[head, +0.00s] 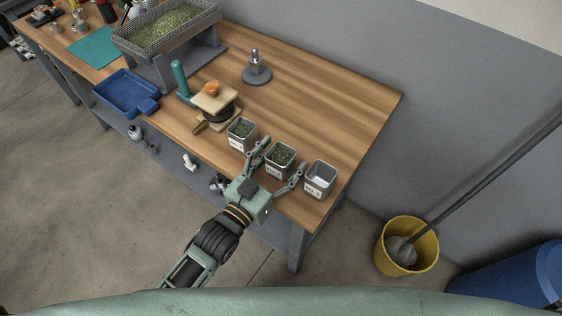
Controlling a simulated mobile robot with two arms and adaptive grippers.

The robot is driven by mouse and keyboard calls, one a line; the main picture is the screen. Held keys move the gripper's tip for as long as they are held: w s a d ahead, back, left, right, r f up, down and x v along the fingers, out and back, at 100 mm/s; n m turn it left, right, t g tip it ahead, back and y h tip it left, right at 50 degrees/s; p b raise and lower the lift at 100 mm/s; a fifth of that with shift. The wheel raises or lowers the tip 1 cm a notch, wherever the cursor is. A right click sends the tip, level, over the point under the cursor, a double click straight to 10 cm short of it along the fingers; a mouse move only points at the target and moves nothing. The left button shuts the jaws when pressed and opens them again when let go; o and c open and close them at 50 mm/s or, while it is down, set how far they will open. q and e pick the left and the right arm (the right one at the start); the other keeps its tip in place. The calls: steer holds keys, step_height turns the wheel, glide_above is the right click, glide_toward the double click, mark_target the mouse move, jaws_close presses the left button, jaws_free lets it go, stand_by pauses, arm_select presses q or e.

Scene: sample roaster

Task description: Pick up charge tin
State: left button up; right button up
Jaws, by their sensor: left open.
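Three square metal tins with white labels stand in a row near the front edge of the wooden bench. The left tin (242,133) and the middle tin (280,160) hold green beans. The labels are too small to read, so I cannot tell which is the charge tin. My left gripper (281,158) is open, with one finger on each side of the middle tin. I cannot tell whether the fingers touch it. The right finger is between the middle and right tins. My right gripper is not in view.
Left of the tins stands a wooden-topped stand (213,100) with a round orange-brown item on it. A metal post on a round base (257,72), a blue tray (126,94) and a raised bean tray (168,27) are farther back. The right bench area is clear. A yellow bucket (407,247) stands on the floor.

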arm_select(q)
steer(key=shift+c, duration=0.5)
steer(key=c, duration=1.3)
